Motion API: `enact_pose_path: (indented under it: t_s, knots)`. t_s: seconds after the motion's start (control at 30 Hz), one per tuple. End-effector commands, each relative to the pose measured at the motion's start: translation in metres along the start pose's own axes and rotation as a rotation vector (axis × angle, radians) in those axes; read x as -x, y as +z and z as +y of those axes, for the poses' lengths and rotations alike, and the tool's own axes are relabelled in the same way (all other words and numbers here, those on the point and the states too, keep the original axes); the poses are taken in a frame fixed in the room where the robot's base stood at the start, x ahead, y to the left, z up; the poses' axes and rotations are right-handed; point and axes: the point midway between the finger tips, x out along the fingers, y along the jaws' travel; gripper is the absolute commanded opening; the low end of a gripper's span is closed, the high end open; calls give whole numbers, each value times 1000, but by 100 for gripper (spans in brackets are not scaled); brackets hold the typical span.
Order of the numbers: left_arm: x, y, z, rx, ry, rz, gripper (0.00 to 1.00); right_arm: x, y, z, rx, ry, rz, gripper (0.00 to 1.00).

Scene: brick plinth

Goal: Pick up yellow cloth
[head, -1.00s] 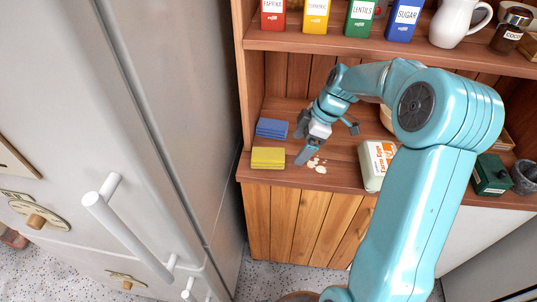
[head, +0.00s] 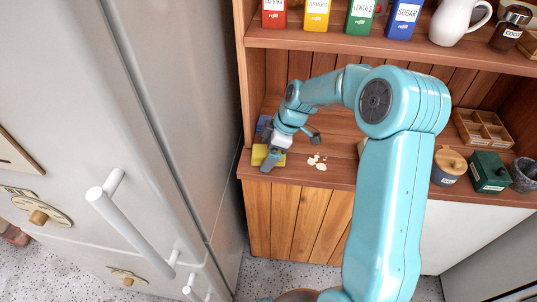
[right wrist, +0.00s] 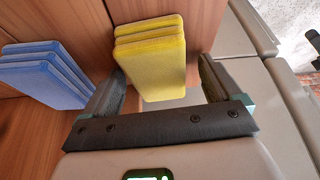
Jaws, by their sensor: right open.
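The yellow cloth (head: 258,154), a folded stack, lies on the wooden shelf near its front left edge, partly hidden by my right gripper (head: 268,148) in the head view. In the right wrist view the yellow cloth (right wrist: 150,62) lies between the two fingers of my right gripper (right wrist: 158,78), with a finger on each side. The gripper is open and holds nothing. I cannot tell whether a finger touches the cloth. My left gripper is not in view.
A folded blue cloth (head: 262,123) lies behind the yellow one. Pale crumbs (head: 317,163) lie to the right. The grey fridge (head: 190,120) stands close on the left. A wooden divided tray (head: 482,128), a lidded jar (head: 449,166) and a green box (head: 489,172) are farther right.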

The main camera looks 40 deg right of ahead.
Motion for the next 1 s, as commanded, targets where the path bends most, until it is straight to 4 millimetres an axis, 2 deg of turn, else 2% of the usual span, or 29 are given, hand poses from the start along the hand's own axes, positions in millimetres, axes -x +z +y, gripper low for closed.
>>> enact_pose_path:
  t_s: [0.47,0.63,1.0]
  knots:
    - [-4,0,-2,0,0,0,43,-2,1,0,0,-1,0,92]
    - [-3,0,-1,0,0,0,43,-2,1,0,0,-1,0,36]
    - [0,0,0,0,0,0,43,1,0,0,0,-1,0,36]
